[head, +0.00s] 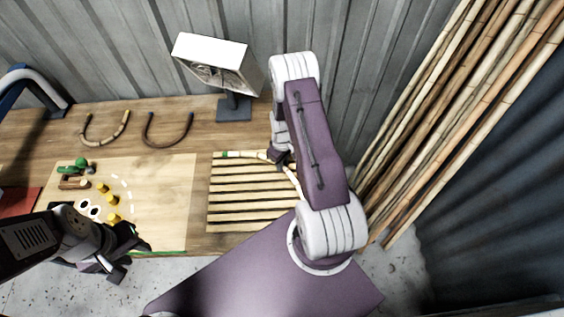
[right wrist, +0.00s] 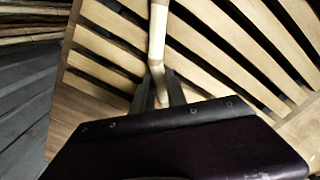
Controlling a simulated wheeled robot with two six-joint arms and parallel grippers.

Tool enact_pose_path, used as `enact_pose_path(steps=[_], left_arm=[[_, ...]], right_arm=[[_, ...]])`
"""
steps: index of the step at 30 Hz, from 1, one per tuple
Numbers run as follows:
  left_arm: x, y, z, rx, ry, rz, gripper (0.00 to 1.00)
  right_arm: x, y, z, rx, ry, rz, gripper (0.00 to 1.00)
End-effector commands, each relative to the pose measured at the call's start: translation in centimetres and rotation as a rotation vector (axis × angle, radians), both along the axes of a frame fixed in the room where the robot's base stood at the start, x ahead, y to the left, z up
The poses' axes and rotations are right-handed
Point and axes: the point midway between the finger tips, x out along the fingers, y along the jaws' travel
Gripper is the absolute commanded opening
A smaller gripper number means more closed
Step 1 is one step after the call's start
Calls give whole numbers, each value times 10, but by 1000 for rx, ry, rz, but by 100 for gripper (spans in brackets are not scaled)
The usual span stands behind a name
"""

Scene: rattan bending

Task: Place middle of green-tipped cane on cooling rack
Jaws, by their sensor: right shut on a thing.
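The green-tipped cane (head: 246,154) is a pale, bent stick with its green end at the left, over the back of the slatted wooden cooling rack (head: 240,215). My right gripper (head: 282,160) is at the cane, partly hidden by my arm. In the right wrist view, my right gripper (right wrist: 160,90) is shut on the pale cane (right wrist: 157,40), with the rack slats (right wrist: 228,62) behind it. I cannot tell whether the cane touches the slats. My left gripper (head: 125,258) is near the front edge of the board, away from the rack; its jaws are unclear.
A bending board (head: 165,190) with yellow pegs and a green clamp lies left of the rack. Two curved canes (head: 168,140) lie behind it. A white lamp-like heater (head: 215,62) stands at the back. Tall canes (head: 450,110) lean at the right.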

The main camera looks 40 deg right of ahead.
Motion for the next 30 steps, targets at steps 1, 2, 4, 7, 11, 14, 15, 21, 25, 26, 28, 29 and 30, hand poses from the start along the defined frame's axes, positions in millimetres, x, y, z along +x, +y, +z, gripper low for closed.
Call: enact_pose_path(steps=[1,2,4,7,11,14,15,21,25,26,28,29,30], left_arm=[[0,0,0,0,0,0,36],[0,0,-1,0,0,0,36],[0,0,-1,0,0,0,36],[0,0,-3,0,0,0,36],[0,0,-4,0,0,0,36],[0,0,-4,0,0,0,36],[0,0,-4,0,0,0,36],[0,0,-3,0,0,0,36],[0,0,-2,0,0,0,36],[0,0,-4,0,0,0,36],[0,0,-8,0,0,0,36],[0,0,-10,0,0,0,36],[0,0,-13,0,0,0,36]], right_arm=[[0,0,0,-1,-1,0,0],[0,0,0,-1,-1,0,0],[0,0,0,0,-1,0,0],[0,0,-3,0,0,0,0],[0,0,-4,0,0,0,29],[0,0,-4,0,0,0,39],[0,0,-4,0,0,0,39],[0,0,-3,0,0,0,39],[1,0,5,-1,-2,0,39],[1,0,9,-1,-2,0,39],[2,-1,22,-2,-6,0,39],[1,-1,28,-3,-6,0,39],[2,-1,39,-2,-7,0,39]])
